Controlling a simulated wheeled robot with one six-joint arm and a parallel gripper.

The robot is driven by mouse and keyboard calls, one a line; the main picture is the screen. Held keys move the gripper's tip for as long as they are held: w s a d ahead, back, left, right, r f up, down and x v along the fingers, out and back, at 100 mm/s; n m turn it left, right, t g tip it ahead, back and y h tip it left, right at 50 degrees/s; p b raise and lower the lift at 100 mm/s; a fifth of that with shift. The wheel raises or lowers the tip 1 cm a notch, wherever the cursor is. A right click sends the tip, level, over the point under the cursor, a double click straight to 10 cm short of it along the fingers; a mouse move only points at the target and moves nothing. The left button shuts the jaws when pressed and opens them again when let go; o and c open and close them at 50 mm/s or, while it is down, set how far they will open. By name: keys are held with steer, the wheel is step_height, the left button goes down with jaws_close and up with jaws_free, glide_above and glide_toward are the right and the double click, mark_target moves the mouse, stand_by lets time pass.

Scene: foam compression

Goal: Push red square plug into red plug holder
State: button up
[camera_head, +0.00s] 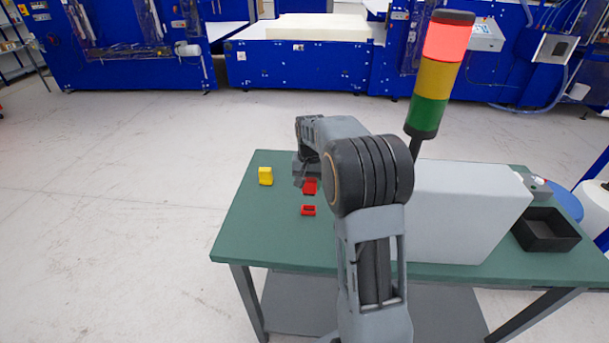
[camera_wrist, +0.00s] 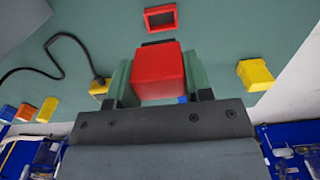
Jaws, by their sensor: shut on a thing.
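The red square plug (camera_wrist: 158,75) is between the fingers of my gripper (camera_wrist: 158,82) in the wrist view, and the gripper is shut on it. In the head view the plug (camera_head: 310,186) hangs at the end of my arm, over the green table. The red plug holder (camera_wrist: 161,18) is a small square frame with a dark opening, at the top of the wrist view. It also shows in the head view (camera_head: 308,210), a little nearer to the camera than the plug. The plug and the holder are apart.
A yellow block (camera_head: 265,176) stands on the green table (camera_head: 260,235) to the left. A large grey box (camera_head: 455,210) and a signal tower (camera_head: 434,75) with its red lamp lit stand to the right. A black tray (camera_head: 545,232) sits at the far right. A black cable (camera_wrist: 60,38) curves at left.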

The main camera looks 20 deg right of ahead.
mark_target(309, 191)
steer(key=shift+w+f, duration=0.2)
step_height(309, 191, down, 4)
steer(key=b, duration=0.3)
steer(key=shift+r, duration=0.2)
steer(key=shift+f+b, duration=0.85)
steer(key=shift+f, duration=0.25)
steer(key=shift+f+b, duration=0.45)
steer(key=shift+f, duration=0.45)
steer(key=o, duration=1.3)
steer(key=shift+c, duration=0.2)
steer(key=shift+r+p, duration=2.45)
steer(key=shift+r, duration=0.55)
